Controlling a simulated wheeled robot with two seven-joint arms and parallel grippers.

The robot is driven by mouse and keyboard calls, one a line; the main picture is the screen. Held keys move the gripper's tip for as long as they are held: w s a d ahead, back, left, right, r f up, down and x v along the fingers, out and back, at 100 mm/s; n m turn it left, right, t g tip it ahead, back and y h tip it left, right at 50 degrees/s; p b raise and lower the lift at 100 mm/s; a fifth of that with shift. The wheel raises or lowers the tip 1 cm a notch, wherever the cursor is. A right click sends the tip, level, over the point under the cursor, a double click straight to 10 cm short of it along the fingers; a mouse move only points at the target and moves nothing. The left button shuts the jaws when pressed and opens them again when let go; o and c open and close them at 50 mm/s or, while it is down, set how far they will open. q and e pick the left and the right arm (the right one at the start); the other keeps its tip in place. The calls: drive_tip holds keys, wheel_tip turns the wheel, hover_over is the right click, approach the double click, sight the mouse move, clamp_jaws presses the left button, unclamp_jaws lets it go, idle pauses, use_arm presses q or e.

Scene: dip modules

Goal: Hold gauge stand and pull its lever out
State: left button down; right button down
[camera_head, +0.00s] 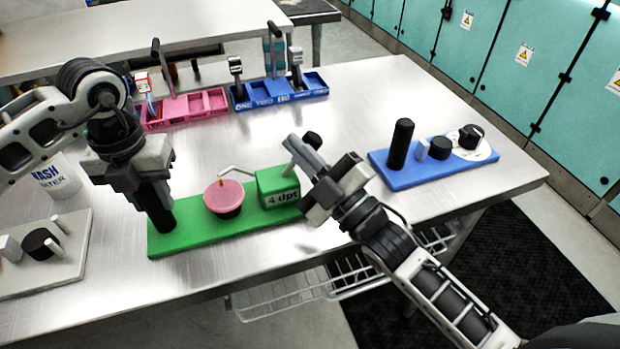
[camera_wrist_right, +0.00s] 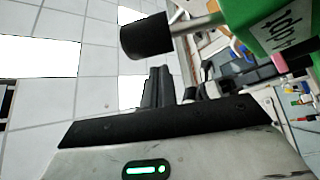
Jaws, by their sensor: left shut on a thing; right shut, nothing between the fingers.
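The green gauge stand (camera_head: 185,241) lies on the metal table, with a pink-topped cup (camera_head: 224,197) in its middle and a green box marked "4 dpt" (camera_head: 278,188) at its right end. The box also shows in the right wrist view (camera_wrist_right: 262,22). My left gripper (camera_head: 161,214) points down at the stand's left end and is shut on its upright handle, mostly hidden by the fingers. The lever is a grey rod with a black knob (camera_wrist_right: 147,37); the knob (camera_head: 312,140) shows just behind my right gripper (camera_head: 303,153). My right gripper is shut and empty beside the lever.
A blue stand (camera_head: 395,176) with a black post and knobs stands to the right. A grey stand (camera_head: 58,264) and a white cup (camera_head: 57,180) are at the left. Pink (camera_head: 205,103) and blue (camera_head: 313,88) trays stand at the back. The table between is clear.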

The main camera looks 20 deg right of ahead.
drive_tip(key=s+r+v, duration=0.1)
drive_tip(key=v, duration=0.8)
drive_tip(key=shift+s+a, duration=0.15)
drive_tip(key=shift+a, duration=0.15)
use_arm(q)
drive_tip(key=c, duration=0.9)
unclamp_jaws()
drive_tip(key=shift+c, duration=0.2)
drive_tip(key=shift+r, duration=3.75)
use_arm(e)
drive_tip(key=shift+r, duration=0.2)
